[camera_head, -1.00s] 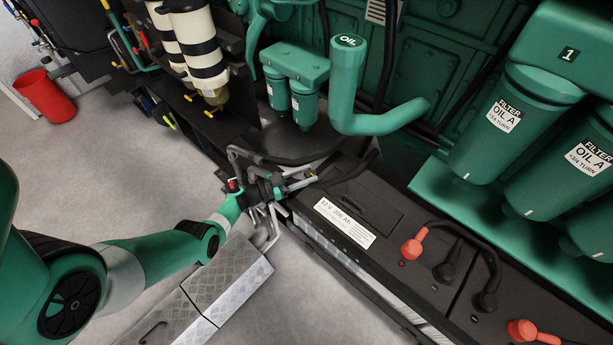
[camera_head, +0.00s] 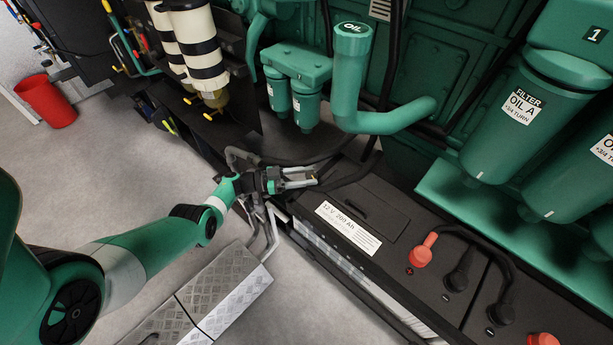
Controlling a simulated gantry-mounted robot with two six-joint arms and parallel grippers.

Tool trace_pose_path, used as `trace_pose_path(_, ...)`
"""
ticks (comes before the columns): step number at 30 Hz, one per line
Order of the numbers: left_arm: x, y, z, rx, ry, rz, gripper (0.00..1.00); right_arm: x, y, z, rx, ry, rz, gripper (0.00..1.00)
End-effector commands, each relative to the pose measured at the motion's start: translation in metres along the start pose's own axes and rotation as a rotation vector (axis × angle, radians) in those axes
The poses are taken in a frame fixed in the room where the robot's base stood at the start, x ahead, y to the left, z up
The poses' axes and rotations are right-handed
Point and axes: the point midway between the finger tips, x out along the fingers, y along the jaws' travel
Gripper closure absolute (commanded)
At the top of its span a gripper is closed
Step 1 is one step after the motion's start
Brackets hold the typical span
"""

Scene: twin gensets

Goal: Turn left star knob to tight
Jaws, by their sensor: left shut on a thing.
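My left gripper (camera_head: 302,178) reaches in from the left, over the back left corner of the black battery (camera_head: 362,196). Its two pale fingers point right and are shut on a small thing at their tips. The left star knob is mostly hidden there, and its shape and marks cannot be made out. The battery has a white label reading 12 V 200 Ah (camera_head: 348,227). My right gripper is not in the picture.
A grey tread-plate step (camera_head: 230,290) with bent handrails stands just below my left wrist. A green oil filler pipe (camera_head: 352,80) and small green filters (camera_head: 305,105) rise behind. Battery cables with a red terminal cap (camera_head: 421,250) lie right.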

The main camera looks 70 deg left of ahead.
Motion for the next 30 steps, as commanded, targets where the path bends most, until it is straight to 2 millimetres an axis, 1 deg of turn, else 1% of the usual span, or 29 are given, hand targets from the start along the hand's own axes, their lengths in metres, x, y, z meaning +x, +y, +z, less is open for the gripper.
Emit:
trace_pose_path(1,0.001,0.000,-0.005,0.004,0.010,0.003,0.49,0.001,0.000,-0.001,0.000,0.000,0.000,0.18)
trace_pose_path(5,0.000,0.000,-0.004,0.003,0.008,0.002,0.25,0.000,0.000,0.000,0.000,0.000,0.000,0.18)
trace_pose_path(6,0.000,0.000,-0.003,0.003,0.007,0.002,0.22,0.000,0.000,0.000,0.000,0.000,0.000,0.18)
trace_pose_path(14,0.000,0.000,-0.002,0.001,0.004,0.001,0.22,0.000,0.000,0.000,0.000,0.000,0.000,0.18)
trace_pose_path(17,-0.007,-0.001,-0.002,0.001,0.003,-0.001,0.22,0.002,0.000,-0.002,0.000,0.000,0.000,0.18)
trace_pose_path(20,-0.024,-0.001,-0.003,0.000,0.004,-0.004,0.22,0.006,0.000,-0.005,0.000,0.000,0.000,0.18)
trace_pose_path(27,-0.081,-0.001,-0.003,0.002,0.005,-0.004,0.22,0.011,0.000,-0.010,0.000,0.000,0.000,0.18)
trace_pose_path(30,-0.100,-0.001,-0.002,0.002,0.004,-0.003,0.22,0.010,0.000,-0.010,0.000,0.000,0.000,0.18)
